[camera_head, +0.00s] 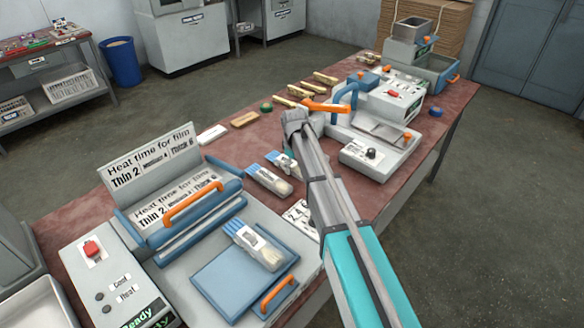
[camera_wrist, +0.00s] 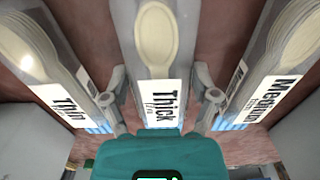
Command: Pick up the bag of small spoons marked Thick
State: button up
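In the wrist view, the bag marked Thick (camera_wrist: 160,50) lies in the middle, a clear bag with pale wooden spoons, a white label and a blue end. My gripper (camera_wrist: 161,98) is open, one finger on each side of this bag with a small gap at each side. A bag marked Thin (camera_wrist: 48,75) lies to the left and a bag marked Medium (camera_wrist: 275,85) to the right. In the head view, my gripper (camera_head: 290,152) is low over a partly hidden bag (camera_head: 276,158); the label there cannot be read.
Another bag (camera_head: 268,181) lies close by on the red-brown table (camera_head: 75,228). A further bag (camera_head: 254,244) lies on the blue-trayed sealing machine (camera_head: 225,285) in front. A grey machine (camera_head: 372,158) with a blue-and-orange lever stands to the right. Wooden pieces lie behind.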

jog(key=shift+c, duration=0.6)
jog(key=shift+r, duration=0.15)
notch_tip(320, 180, up, 3)
jog(key=p, duration=0.3)
jog(key=s+a+r+p, duration=0.1)
jog(key=s+r+p, duration=0.8)
jog(key=s, duration=0.5)
jog(key=shift+r+p, duration=0.35)
jog(key=shift+p, duration=0.15)
